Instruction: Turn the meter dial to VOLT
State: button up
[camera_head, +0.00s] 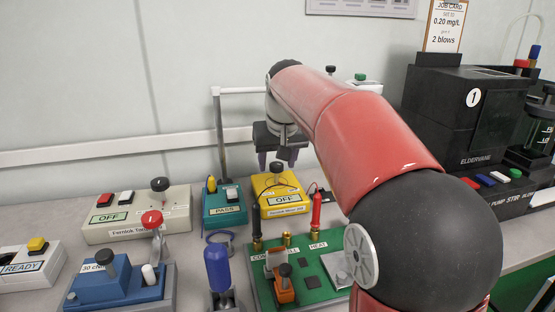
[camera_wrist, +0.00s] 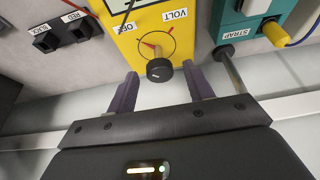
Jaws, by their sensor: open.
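The yellow meter (camera_head: 291,205) stands on the bench in the head view, with a display reading OFF. Its black dial (camera_head: 277,167) sits on top. In the wrist view the dial (camera_wrist: 159,71) is a round black knob on the yellow face (camera_wrist: 130,45), with a thin circle and a red mark beside it. The printed VOLT label (camera_wrist: 175,14) and OFF label (camera_wrist: 126,27) lie beyond it. My gripper (camera_head: 278,161) is open above the meter. In the wrist view its purple fingers (camera_wrist: 160,72) are on either side of the dial, with gaps visible.
A teal tester (camera_head: 225,208) stands close left of the meter. A green board (camera_head: 315,290) with black and red probes is in front. A cream tester (camera_head: 135,213) is left, and a black machine (camera_head: 450,115) right. My arm covers part of the bench.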

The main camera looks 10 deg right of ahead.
jog(key=c, duration=1)
jog(key=m, duration=0.1)
jog(key=m+h, duration=0.1)
jog(key=m, duration=0.2)
jog(key=shift+w+a+m+h, duration=0.1)
jog(key=shift+a+m+h, duration=0.15)
jog(key=shift+m+h, duration=0.15)
jog(key=m, duration=0.2)
jog(key=m+g+h, duration=0.1)
jog(key=m, duration=0.1)
jog(key=shift+w+a+m+h, duration=0.1)
jog(key=shift+a+m+h, duration=0.05)
jog(key=shift+m+h, duration=0.15)
jog(key=m+g, duration=0.1)
jog(key=m, duration=0.3)
jog(key=shift+w+g+h, duration=0.2)
jog(key=shift+g+h, duration=0.2)
jog(key=shift+w+a+m+g, duration=0.1)
jog(key=shift+m+g, duration=0.7)
jog(key=shift+m, duration=1.4)
